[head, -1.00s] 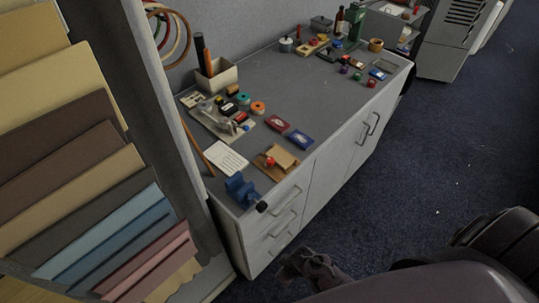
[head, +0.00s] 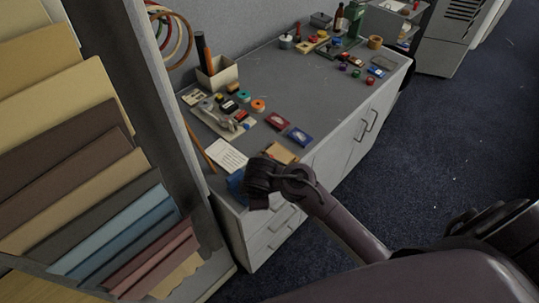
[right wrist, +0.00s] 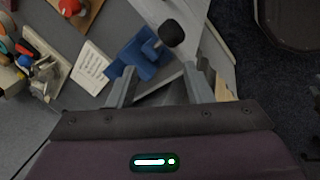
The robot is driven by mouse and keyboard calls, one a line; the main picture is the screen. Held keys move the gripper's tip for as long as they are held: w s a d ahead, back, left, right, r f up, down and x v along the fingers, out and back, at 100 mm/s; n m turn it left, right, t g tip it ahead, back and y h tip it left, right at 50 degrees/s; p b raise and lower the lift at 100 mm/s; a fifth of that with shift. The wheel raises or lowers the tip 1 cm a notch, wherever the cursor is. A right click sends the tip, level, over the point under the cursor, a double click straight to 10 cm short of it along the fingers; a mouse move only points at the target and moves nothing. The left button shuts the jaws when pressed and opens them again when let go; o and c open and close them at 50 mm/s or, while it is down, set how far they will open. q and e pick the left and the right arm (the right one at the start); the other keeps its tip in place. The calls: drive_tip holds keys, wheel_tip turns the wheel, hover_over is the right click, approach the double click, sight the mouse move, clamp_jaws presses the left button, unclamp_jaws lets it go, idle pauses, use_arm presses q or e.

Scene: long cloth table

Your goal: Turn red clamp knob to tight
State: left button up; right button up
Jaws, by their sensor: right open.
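The red knob (right wrist: 70,5) sits on a wooden clamp board (right wrist: 88,14) at the top left of the right wrist view, cut by the frame edge. In the head view the board (head: 283,152) is partly covered by my right arm, and the red knob is hidden. My right gripper (right wrist: 163,84) is open and empty, its fingers pointing toward a blue vise (right wrist: 140,56) with a black knob (right wrist: 172,33). The red knob lies off to the left of the fingers. In the head view my right gripper (head: 260,186) is over the cabinet's near end. My left gripper is not in view.
The blue vise (head: 235,186) is at the near corner of the grey worktop (head: 309,89). A white card (head: 226,155) lies beside it. Red (head: 276,121) and blue (head: 300,137) boxes and a tray of tools (head: 222,121) lie farther back. The middle of the worktop is mostly clear.

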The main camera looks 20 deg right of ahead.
drive_tip(key=w+d+n+h, duration=0.2)
drive_tip(key=w+d+n, duration=0.1)
drive_tip(key=w+n, duration=0.4)
drive_tip(key=n+h, duration=0.1)
drive_tip(key=n, duration=0.4)
approach(270, 157)
drive_tip(key=f, duration=0.1)
drive_tip(key=shift+g, duration=0.3)
drive_tip(key=x, duration=0.2)
drive_tip(key=b+x, duration=0.1)
drive_tip(key=x, duration=0.2)
drive_tip(key=b+x, duration=0.1)
drive_tip(key=x, duration=0.1)
drive_tip(key=shift+w+d+f, duration=0.15)
drive_tip(key=shift+w+d, duration=0.05)
drive_tip(key=shift+w, duration=0.2)
drive_tip(key=c, duration=1)
